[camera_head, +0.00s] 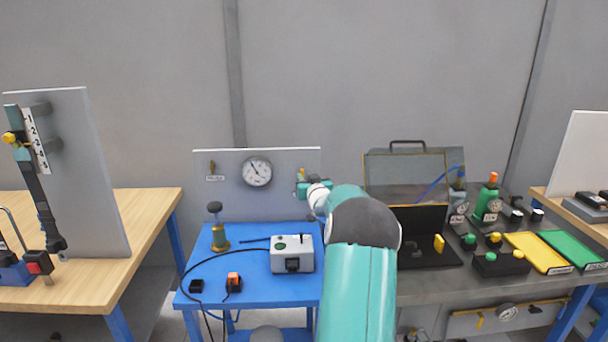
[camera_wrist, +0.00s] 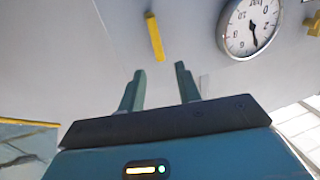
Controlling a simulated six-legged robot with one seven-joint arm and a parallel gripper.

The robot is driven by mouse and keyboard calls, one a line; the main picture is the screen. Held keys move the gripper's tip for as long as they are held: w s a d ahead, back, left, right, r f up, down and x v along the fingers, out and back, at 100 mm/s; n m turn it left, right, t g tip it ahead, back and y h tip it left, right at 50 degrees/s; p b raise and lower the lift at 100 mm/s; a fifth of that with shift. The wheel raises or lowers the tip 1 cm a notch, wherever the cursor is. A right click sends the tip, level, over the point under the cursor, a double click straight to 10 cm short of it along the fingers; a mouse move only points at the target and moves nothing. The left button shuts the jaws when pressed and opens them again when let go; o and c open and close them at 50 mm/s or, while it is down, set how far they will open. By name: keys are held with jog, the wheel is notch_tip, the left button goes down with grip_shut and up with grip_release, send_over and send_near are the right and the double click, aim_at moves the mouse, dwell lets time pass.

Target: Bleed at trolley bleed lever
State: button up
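A yellow lever (camera_wrist: 155,38) stands on the grey trolley panel (camera_head: 232,196), just beyond my fingertips in the wrist view. Its yellow tip (camera_head: 302,171) shows at the panel's right in the head view. My gripper (camera_wrist: 159,75) is open and empty, its two teal fingers apart with a clear gap to the lever. In the head view my gripper (camera_head: 302,188) is at the panel's right side, partly hidden by my arm. A second small yellow lever (camera_head: 212,167) is at the panel's left above a label too small to read. I cannot tell which is named bleed.
A round gauge (camera_head: 257,171) sits between the levers; it also shows in the wrist view (camera_wrist: 250,26). The blue trolley top (camera_head: 262,292) holds a white box (camera_head: 291,257), a brass fitting (camera_head: 219,236) and cables. An open black case (camera_head: 418,222) stands on the right bench.

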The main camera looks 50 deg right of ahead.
aim_at(303, 171)
jog(key=shift+x, duration=2.3)
grip_shut()
